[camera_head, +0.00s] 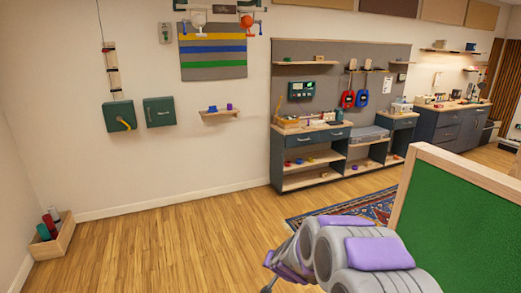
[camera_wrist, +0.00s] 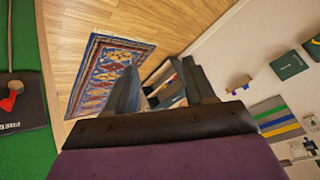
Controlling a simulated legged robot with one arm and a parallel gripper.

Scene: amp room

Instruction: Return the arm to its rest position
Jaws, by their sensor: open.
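My gripper (camera_wrist: 162,88) shows in the wrist view with its two dark fingers spread apart. Nothing is between the fingers, only the distant room behind them. In the head view my grey and purple arm reaches in at the lower right, over the wood floor and in front of the rug. The fingers cannot be made out clearly there.
A green board (camera_head: 462,220) with a wooden frame stands close at the right, beside my arm. A patterned rug (camera_head: 372,205) lies beyond. A workbench (camera_head: 312,137) stands along the wall. A wooden crate (camera_head: 52,243) sits far left.

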